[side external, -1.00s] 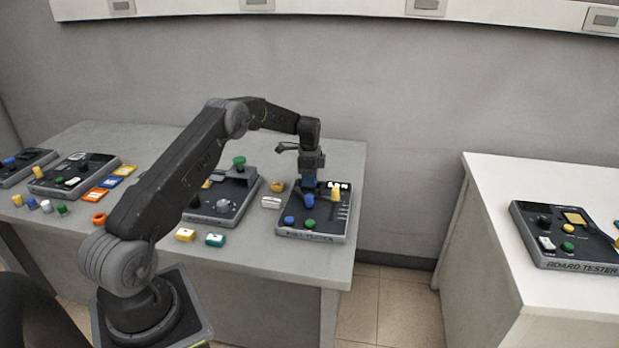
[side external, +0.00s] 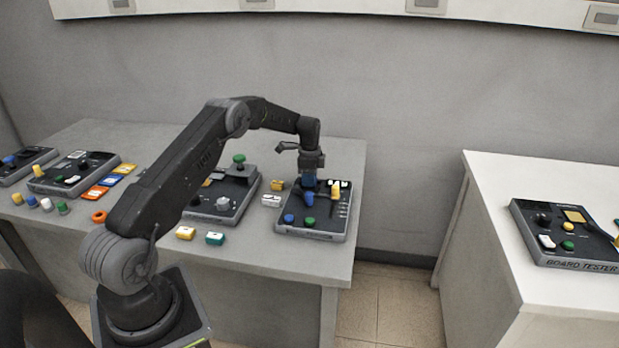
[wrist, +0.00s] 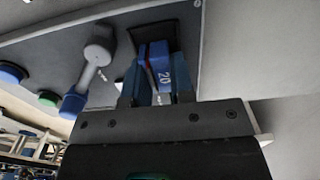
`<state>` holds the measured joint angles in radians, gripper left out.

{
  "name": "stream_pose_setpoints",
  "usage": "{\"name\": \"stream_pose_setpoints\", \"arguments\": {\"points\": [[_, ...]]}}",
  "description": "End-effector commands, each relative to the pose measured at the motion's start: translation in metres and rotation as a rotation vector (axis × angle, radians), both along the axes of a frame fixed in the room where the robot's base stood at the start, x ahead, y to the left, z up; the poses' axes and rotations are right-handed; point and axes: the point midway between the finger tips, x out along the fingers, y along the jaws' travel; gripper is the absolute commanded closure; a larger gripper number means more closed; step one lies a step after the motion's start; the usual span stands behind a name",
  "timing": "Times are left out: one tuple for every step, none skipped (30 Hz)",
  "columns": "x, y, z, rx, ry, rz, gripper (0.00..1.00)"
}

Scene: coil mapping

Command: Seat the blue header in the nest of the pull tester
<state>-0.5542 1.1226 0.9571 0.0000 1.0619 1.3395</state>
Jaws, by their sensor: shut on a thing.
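My gripper (wrist: 158,92) is shut on the blue header (wrist: 162,62), which carries a white "20" and a thin red strip along one side. The header's far end overlaps the dark square nest (wrist: 172,32) of the pull tester (wrist: 225,12). I cannot tell whether it is inside the nest or just above it. In the side external view my gripper (side external: 309,184) points down over the back half of the pull tester (side external: 300,233). The header cannot be made out clearly there, and the nest is hidden by the gripper.
A lever with a blue handle (wrist: 72,103) and grey pivot stands beside the nest. A yellow post (side external: 336,190) and blue (side external: 289,219) and green (side external: 309,221) buttons are on the tester.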

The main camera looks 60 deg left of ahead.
Motion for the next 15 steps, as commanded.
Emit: {"name": "stream_pose_setpoints", "arguments": {"points": [[0.0001, 0.0001, 0.0001, 0.000, 0.000, 0.000, 1.00], [0.0001, 0.0001, 0.0001, 0.000, 0.000, 0.000, 1.00], [0.0001, 0.0001, 0.0001, 0.000, 0.000, 0.000, 1.00], [0.0001, 0.0001, 0.0001, 0.000, 0.000, 0.000, 1.00], [0.0001, 0.0001, 0.0002, 0.000, 0.000, 0.000, 1.00], [0.0001, 0.0001, 0.0002, 0.000, 0.000, 0.000, 1.00], [0.0001, 0.0001, 0.0002, 0.000, 0.000, 0.000, 0.77], [0.0001, 0.0001, 0.0002, 0.000, 0.000, 0.000, 0.74], [0.0001, 0.0001, 0.0002, 0.000, 0.000, 0.000, 0.70], [0.0001, 0.0001, 0.0002, 0.000, 0.000, 0.000, 0.67], [0.0001, 0.0001, 0.0003, 0.000, 0.000, 0.000, 0.64], [0.0001, 0.0001, 0.0003, 0.000, 0.000, 0.000, 0.60], [0.0001, 0.0001, 0.0003, 0.000, 0.000, 0.000, 0.57], [0.0001, 0.0001, 0.0003, 0.000, 0.000, 0.000, 0.55], [0.0001, 0.0001, 0.0003, 0.000, 0.000, 0.000, 0.51]]}}
